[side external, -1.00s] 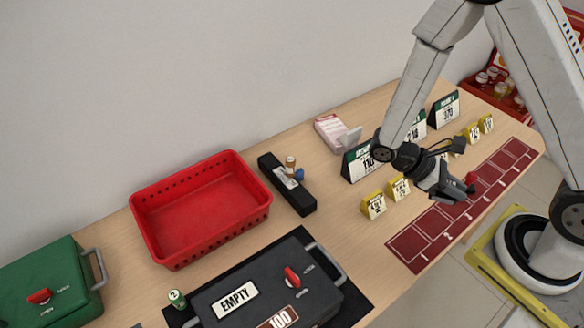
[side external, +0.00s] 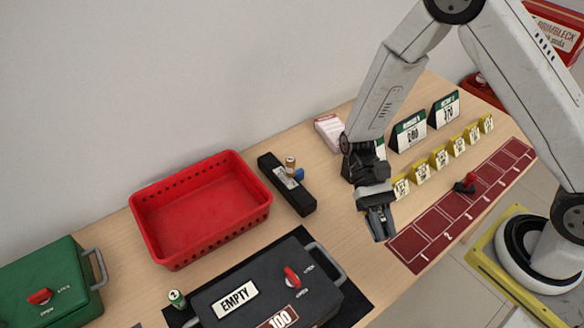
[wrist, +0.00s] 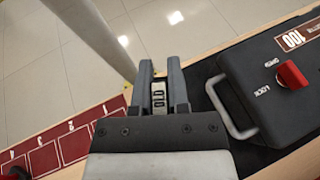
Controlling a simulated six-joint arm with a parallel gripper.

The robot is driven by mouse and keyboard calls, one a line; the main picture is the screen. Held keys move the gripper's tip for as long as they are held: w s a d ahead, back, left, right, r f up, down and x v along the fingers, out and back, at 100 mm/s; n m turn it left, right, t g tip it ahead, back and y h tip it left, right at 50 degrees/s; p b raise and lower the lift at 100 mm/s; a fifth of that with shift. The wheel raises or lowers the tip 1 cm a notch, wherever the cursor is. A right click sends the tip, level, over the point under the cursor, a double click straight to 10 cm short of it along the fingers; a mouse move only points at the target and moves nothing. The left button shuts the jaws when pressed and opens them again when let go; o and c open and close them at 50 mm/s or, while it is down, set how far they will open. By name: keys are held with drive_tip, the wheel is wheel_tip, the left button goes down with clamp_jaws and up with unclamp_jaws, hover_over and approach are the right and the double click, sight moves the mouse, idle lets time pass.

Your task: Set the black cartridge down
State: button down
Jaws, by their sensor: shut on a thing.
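My gripper (side external: 380,224) points down over the front of the counter, just left of the dark red numbered mat (side external: 408,247). Its fingers are shut on a small piece, taken as the black cartridge (wrist: 158,97). In the wrist view a grey face with dark slots shows between the fingers; the rest is hidden by them. In the side view the held piece is too small to make out. The cartridge is held above the counter, apart from the black box.
A black "EMPTY 100" box (side external: 262,294) with a red knob lies left of my gripper. A red-topped black item (side external: 465,184) sits on the mat. Yellow number tents (side external: 440,158) line its back. A red basket (side external: 201,208), black holder (side external: 287,184) and green box (side external: 50,285) stand left.

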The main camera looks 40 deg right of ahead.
drive_tip(key=w+a+r+m+t+y, duration=0.35)
drive_tip(key=w+a+m+t, duration=0.3)
drive_tip(key=w+a, duration=0.25)
drive_tip(key=w+a+r+m+t+y, duration=0.2)
drive_tip(key=w+a+m+t+y, duration=0.4)
drive_tip(key=w+a, duration=0.35)
wheel_tip(320, 180, down, 11)
drive_tip(key=m+h, duration=0.1)
drive_tip(key=shift+s+f, duration=0.2)
drive_tip(key=shift+s, duration=0.1)
drive_tip(key=shift+f, duration=2.9)
drive_tip(key=shift+f, duration=2.1)
drive_tip(key=shift+f, duration=0.15)
